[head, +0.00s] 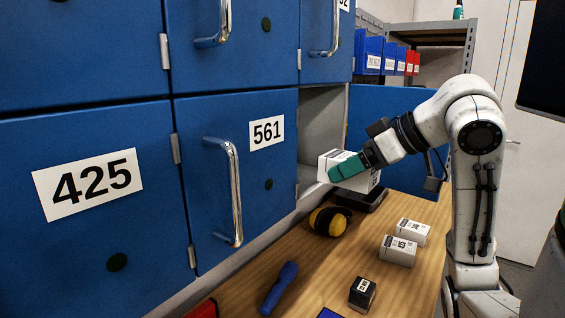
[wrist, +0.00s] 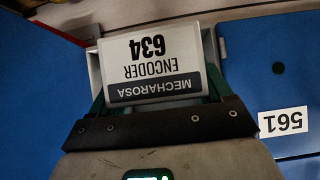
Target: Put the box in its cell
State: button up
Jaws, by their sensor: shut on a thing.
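The white box (head: 364,184) is held in my gripper (head: 347,168), with a teal finger across its near side. In the wrist view the box (wrist: 152,62) lies between both fingers, its label upside down and reading MECHAROSA ENCODER 634. In the head view the box is just at the mouth of an open cell (head: 322,118), right of locker 561, above the bench. The cell's blue door (head: 384,112) stands swung open to the right. The cell's number and most of its inside are hidden.
Closed lockers 561 (head: 232,175) and 425 (head: 90,200) stand left, with protruding handles. The wooden bench (head: 325,268) bears two white boxes (head: 405,242), yellow-black ear muffs (head: 330,221), a dark block (head: 362,293), a blue tool (head: 279,288) and a dark item (head: 364,199).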

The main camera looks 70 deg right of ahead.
jog(key=w+d, duration=0.3)
jog(key=w, duration=0.1)
jog(key=w+d, duration=0.3)
jog(key=w, duration=0.2)
jog(key=w+d, duration=0.3)
jog(key=w, duration=0.1)
jog(key=shift+w, duration=0.35)
jog(key=shift+f+p, duration=0.45)
jog(key=shift+f, duration=1.3)
jog(key=shift+f, duration=0.1)
jog(key=o, duration=1.1)
jog(key=shift+c, duration=0.2)
jog(key=shift+s+r, duration=0.1)
jog(key=shift+r, duration=0.1)
jog(key=shift+v, duration=3.6)
